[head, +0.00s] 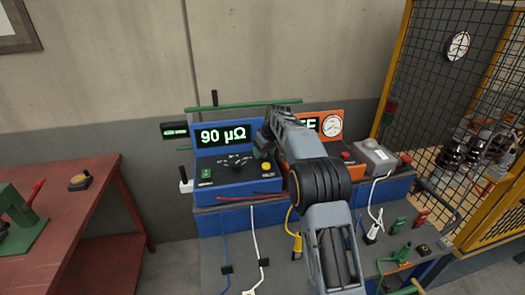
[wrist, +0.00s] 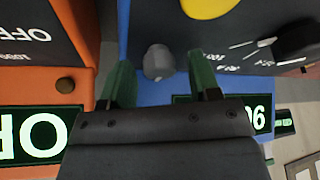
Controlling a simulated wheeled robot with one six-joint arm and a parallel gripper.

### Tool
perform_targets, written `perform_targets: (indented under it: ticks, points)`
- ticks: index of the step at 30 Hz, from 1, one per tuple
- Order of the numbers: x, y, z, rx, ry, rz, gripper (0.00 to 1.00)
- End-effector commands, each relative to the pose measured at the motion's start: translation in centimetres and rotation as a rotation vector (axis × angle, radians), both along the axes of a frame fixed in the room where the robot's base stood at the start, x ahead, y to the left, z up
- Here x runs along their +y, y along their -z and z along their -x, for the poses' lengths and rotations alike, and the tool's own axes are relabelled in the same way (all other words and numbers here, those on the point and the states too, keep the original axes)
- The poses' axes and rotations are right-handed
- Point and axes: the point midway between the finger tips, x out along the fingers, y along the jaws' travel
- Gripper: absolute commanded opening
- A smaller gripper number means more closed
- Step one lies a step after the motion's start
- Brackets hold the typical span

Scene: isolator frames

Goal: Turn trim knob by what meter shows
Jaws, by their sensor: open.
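The blue meter (head: 235,188) has a lit display (head: 223,136) reading 90 µΩ; part of this display also shows upside down in the wrist view (wrist: 258,118). A small grey knob (wrist: 158,62), which looks like the trim knob, sits on the meter's dark panel. My gripper (wrist: 160,70) is open, with one green finger on each side of this knob. I cannot tell whether either finger touches it. In the head view my gripper (head: 264,148) is at the meter's right end, and my arm hides the knob there.
A yellow button (wrist: 208,5) and a black selector knob (wrist: 297,40) are on the same panel. An orange unit (head: 343,122) beside the meter reads OFF and has a dial. A red bench (head: 100,180) stands at left, a yellow mesh cage (head: 395,70) at right.

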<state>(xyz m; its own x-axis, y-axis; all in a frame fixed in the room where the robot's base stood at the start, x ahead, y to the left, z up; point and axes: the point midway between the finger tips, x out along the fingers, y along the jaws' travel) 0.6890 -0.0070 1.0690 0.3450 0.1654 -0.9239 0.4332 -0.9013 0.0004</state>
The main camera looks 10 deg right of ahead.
Motion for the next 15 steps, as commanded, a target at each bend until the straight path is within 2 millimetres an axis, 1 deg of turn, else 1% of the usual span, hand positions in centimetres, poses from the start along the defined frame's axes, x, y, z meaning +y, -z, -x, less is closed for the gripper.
perform_targets:
  ticks: [2, 15]
  points:
    - [0.01, 0.01, 0.00, 0.000, 0.000, 0.000, 0.57]
    - [0.02, -0.02, 0.01, 0.000, 0.000, 0.000, 0.14]
